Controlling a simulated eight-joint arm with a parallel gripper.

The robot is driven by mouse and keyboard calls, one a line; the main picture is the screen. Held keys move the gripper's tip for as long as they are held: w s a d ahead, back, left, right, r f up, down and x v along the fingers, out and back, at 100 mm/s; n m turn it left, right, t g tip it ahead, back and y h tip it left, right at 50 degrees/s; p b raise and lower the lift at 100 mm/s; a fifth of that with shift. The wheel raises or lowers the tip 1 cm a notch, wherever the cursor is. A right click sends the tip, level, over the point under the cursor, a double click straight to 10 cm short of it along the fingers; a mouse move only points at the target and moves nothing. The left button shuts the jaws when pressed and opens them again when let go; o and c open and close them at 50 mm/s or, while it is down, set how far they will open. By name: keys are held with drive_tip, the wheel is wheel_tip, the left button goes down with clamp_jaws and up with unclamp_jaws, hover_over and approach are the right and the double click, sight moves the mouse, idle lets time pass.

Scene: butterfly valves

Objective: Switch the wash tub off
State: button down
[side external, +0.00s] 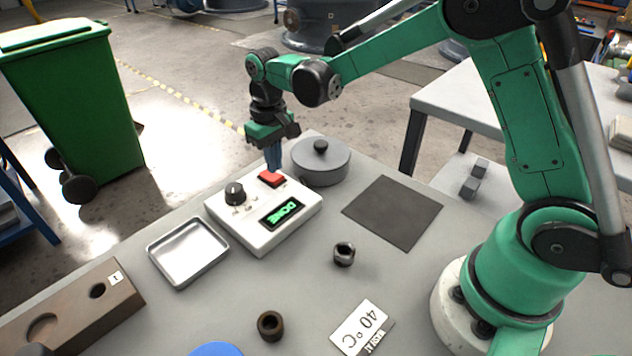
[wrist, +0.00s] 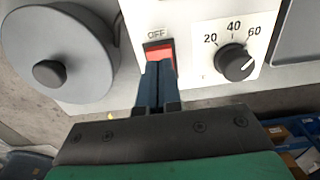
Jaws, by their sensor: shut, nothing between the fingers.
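The wash tub's white control box (side external: 245,222) stands on the grey table. It has a red switch (side external: 271,179), a black dial (side external: 235,193) and a green display reading "DONE" (side external: 282,213). A round grey lidded tub (side external: 321,161) stands beside the box. My gripper (side external: 274,168) is shut and empty, pointing down at the red switch. In the wrist view its fingertips (wrist: 158,66) overlap the switch's lower edge; I cannot tell whether they touch.
A metal tray (side external: 188,252) lies beside the box. A dark mat (side external: 392,212), a nut (side external: 344,254), a brown ring (side external: 270,325), a "40 °C" card (side external: 362,328) and a brown block with holes (side external: 70,310) are on the table. The table between nut and mat is clear.

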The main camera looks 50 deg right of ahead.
sight(279, 177)
drive_tip(key=shift+f, duration=0.9)
idle(0.3)
drive_tip(key=shift+r, duration=3.55)
drive_tip(key=shift+s+r, duration=0.1)
drive_tip(key=s+d+r+t, duration=0.1)
drive_tip(key=s+r+t, duration=0.1)
drive_tip(key=s+t, duration=0.5)
drive_tip(key=shift+s+d+r, duration=0.25)
drive_tip(key=shift+s+r, duration=0.15)
drive_tip(key=shift+s, duration=2.55)
